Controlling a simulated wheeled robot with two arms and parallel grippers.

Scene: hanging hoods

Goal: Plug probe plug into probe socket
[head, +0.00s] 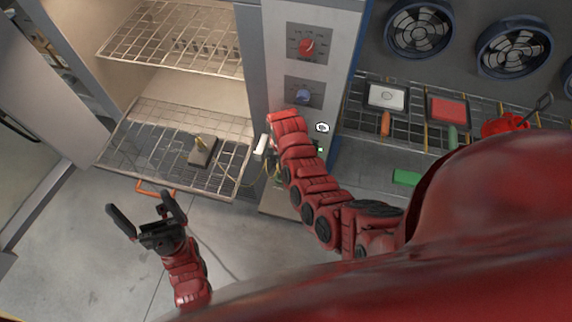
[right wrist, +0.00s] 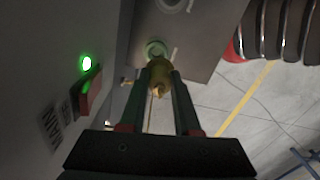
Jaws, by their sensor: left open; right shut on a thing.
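The brass-coloured probe plug (right wrist: 160,76) is between the fingers of my right gripper (right wrist: 161,84), which is shut on it. A green ring that looks like the probe socket (right wrist: 156,48) lies straight beyond the plug in the right wrist view. I cannot tell whether the plug touches it or is inside it. In the head view my right arm reaches the lower part of the oven's control column, and the arm largely hides the gripper and plug. My left gripper (head: 140,204) is open and empty, over the floor in front of the lower rack.
The oven stands open with an upper rack (head: 120,45) and a pulled-out lower rack (head: 120,150). A small block (head: 202,151) sits on the lower rack. A red knob (head: 308,46) is on the column. A green lamp (right wrist: 86,63) glows beside a red switch (right wrist: 92,96).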

